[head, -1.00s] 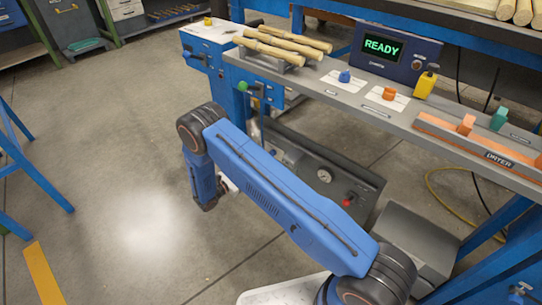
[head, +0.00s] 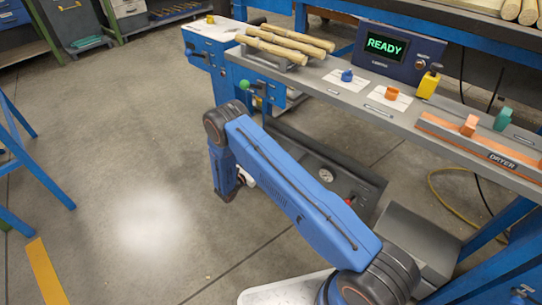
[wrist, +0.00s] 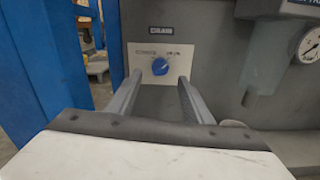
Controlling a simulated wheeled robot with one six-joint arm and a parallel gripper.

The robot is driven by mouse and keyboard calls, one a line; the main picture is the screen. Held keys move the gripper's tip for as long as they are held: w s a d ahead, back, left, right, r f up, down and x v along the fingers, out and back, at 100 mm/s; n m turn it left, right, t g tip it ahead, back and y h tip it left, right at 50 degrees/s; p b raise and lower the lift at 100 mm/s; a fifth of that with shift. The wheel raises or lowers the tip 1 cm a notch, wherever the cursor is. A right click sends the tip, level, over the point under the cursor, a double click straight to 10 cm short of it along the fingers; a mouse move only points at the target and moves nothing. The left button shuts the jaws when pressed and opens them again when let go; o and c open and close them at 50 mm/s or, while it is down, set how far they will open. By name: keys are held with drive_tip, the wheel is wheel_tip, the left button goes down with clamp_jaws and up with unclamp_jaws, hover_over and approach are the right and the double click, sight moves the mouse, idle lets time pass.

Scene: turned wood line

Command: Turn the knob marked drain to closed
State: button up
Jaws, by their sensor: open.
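A blue round knob (wrist: 160,66) with a pale pointer mark sits on a white plate (wrist: 148,50) on a grey panel in the wrist view. A small dark label (wrist: 160,31) is above the plate, and its text is too blurred to read surely. The pointer seems to aim up and to the right, toward the right-hand printed word. My gripper (wrist: 159,77) is open, its two fingers reaching toward the panel below and either side of the knob, with nothing between them. I cannot tell how far the fingertips are from the panel. In the head view my arm mostly hides the gripper.
A pressure gauge (wrist: 309,45) and grey filter bowl (wrist: 264,75) are right of the knob. A blue post (wrist: 50,50) stands left. Above, the grey bench (head: 330,90) carries a blue knob (head: 347,75), an orange knob (head: 392,92) and a READY display (head: 384,47).

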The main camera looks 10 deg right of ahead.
drive_tip(key=x, duration=0.6)
drive_tip(key=shift+w+d, duration=0.25)
drive_tip(key=shift+d, duration=0.05)
drive_tip(key=c, duration=1.1)
drive_tip(key=shift+o, duration=0.2)
drive_tip(key=shift+n, duration=8.9)
